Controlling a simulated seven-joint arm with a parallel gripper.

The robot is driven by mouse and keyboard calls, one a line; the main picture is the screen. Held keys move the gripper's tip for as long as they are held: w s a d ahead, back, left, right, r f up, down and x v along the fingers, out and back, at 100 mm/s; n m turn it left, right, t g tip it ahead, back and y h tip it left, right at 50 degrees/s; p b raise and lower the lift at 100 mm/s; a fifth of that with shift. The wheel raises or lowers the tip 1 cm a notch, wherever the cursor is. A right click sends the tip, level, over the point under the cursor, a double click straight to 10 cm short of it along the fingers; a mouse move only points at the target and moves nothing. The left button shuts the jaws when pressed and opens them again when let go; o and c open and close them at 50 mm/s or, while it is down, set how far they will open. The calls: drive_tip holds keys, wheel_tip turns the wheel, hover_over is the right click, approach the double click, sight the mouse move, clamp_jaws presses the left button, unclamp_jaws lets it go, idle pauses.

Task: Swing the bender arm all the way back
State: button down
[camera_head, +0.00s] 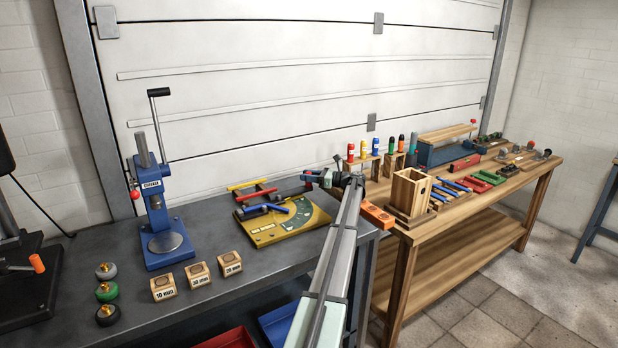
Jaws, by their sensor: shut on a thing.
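The bender (268,234) is a yellow plate with a green dial and blue parts on top, standing on the dark bench. The fingers are small here and the exact contact is hard to see. My forearm crosses in front of the bench to the right of the plate.
A blue press (160,225) stands left of the bender, with labelled wooden blocks (197,274) in front. A rack with red and yellow bars (252,187) lies behind the bender. A wooden bench (455,214) with tools and a wooden box (408,193) stands at right.

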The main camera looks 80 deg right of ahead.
drive_tip(key=shift+w+d, duration=0.15)
drive_tip(key=c, duration=0.9)
unclamp_jaws()
drive_tip(key=s, duration=1.4)
drive_tip(key=shift+a, duration=0.4)
drive_tip(key=shift+w, duration=0.1)
